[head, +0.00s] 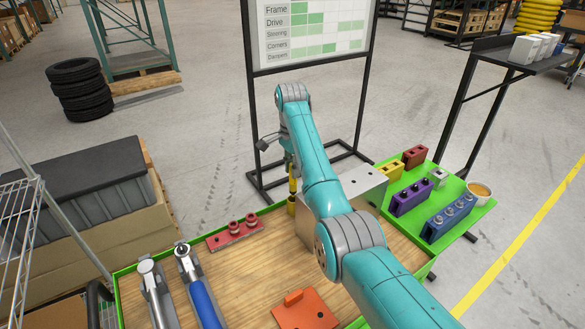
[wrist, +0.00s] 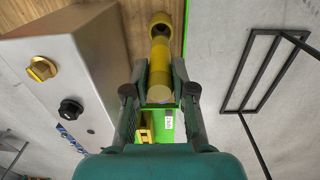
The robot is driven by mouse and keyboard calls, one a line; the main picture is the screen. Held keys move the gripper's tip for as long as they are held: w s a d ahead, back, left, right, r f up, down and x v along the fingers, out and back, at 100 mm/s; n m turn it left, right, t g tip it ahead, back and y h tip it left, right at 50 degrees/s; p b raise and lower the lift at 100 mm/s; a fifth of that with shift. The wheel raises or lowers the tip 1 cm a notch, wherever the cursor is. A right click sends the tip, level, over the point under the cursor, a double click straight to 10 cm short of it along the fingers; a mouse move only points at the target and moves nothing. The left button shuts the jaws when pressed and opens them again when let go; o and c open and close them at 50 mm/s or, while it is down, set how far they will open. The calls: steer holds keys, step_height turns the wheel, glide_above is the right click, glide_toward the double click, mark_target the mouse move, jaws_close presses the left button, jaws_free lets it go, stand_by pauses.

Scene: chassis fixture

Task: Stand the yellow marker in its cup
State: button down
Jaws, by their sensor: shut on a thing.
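The yellow marker (wrist: 160,72) is between the fingers of my gripper (wrist: 159,92), which are shut on it. In the head view the marker (head: 293,184) hangs about upright under my gripper (head: 291,163). The dark-yellow cup (head: 291,204) stands directly below it, at the far edge of the wooden bench top. In the wrist view the cup (wrist: 160,19) shows a dark mouth just beyond the marker's far end. I cannot tell whether the marker's tip is inside the mouth or just above it.
A grey metal box (head: 358,186) with knobs stands close beside the cup. A red block (head: 236,234) with pegs lies to the left. Two tools (head: 196,285) lie at the front left, and an orange plate (head: 305,309) at the front. Coloured holders (head: 410,198) sit on the green shelf at right.

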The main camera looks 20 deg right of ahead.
mark_target(293, 190)
steer(key=shift+f, duration=0.15)
steer(key=shift+f, duration=2.95)
steer(key=c, duration=0.9)
jaws_free()
steer(key=shift+r, duration=4.55)
